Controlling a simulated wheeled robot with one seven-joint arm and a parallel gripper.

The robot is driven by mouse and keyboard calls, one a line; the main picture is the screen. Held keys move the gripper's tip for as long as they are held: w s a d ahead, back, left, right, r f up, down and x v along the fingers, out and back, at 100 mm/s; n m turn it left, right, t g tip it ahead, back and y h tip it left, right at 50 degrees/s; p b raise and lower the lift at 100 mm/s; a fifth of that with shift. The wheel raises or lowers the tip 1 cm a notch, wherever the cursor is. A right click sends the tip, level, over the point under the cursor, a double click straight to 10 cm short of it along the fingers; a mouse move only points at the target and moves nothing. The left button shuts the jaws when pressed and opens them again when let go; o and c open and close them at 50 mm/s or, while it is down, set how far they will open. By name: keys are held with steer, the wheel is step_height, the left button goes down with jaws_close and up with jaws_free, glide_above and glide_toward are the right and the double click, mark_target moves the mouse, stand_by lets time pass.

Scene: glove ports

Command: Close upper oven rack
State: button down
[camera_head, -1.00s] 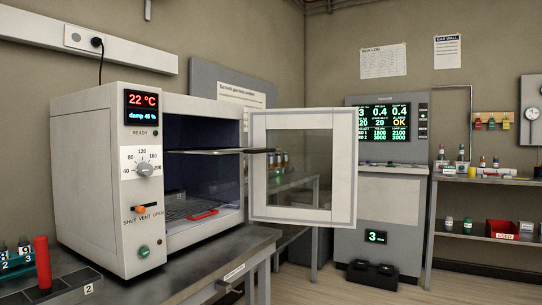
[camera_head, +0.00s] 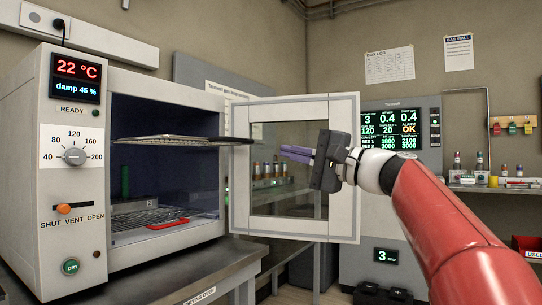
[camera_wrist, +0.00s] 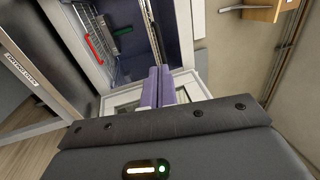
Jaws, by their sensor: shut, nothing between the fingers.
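The oven (camera_head: 75,215) stands on a bench at the left with its glass door (camera_head: 240,210) swung open to the right. The upper rack (camera_head: 170,141) is pulled partly out, and its dark front handle reaches out past the opening. The lower rack (camera_head: 135,218) sits inside, with a red handle (camera_head: 168,224); this handle also shows in the wrist view (camera_wrist: 94,48). My gripper (camera_head: 283,153), with purple fingers, is shut and empty. In the head view it appears in front of the door's window, to the right of the upper rack's handle and apart from it.
The open door stands close to my gripper. Behind are a gas panel (camera_head: 405,122) and a shelf with small bottles (camera_head: 480,180). The bench edge (camera_head: 215,270) runs below the oven. Open air lies between the rack's handle and my fingers.

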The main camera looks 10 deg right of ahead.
mark_target(232, 140)
steer(key=p+x, duration=0.3)
steer(key=x, duration=1)
steer(key=shift+p, duration=0.35)
